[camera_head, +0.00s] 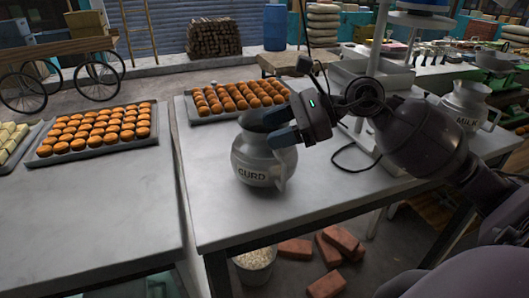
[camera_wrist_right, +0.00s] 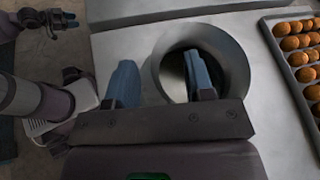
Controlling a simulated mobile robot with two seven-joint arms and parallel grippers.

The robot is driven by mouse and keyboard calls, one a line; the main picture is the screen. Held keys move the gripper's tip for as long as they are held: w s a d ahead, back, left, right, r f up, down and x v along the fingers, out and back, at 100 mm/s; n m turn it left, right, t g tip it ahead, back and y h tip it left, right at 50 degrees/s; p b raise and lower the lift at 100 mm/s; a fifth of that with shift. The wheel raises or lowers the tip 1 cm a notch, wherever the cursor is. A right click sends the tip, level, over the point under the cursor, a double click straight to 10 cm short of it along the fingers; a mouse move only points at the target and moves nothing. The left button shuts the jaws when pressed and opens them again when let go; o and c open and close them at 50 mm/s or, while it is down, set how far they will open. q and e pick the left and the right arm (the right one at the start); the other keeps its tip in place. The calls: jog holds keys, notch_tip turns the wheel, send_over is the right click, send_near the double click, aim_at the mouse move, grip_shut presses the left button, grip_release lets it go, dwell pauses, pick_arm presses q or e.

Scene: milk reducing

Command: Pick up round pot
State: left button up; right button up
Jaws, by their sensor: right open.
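The round pot (camera_head: 258,160) is a grey metal jug marked "CURD", upright on the grey table. My right gripper (camera_head: 279,128) is at its mouth from the right, with blue fingers apart. In the right wrist view the pot's wide round rim (camera_wrist_right: 236,62) lies under the fingers of my right gripper (camera_wrist_right: 160,68). One finger is over the mouth opening; the other is outside the rim. I cannot tell whether either touches the pot. A dark gripper-like part, seemingly my left gripper (camera_wrist_right: 50,20), shows small at the upper left; its jaws are unclear.
A tray of orange-brown buns (camera_head: 232,99) lies behind the pot. Another bun tray (camera_head: 98,130) is on the left table. A white stand (camera_head: 372,80) and a black cable are to the right. A "MILK" jug (camera_head: 466,103) stands farther right. The table in front of the pot is clear.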

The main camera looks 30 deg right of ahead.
jog(key=shift+c, duration=0.5)
grip_shut()
jog(key=shift+f, duration=0.15)
dwell(0.8)
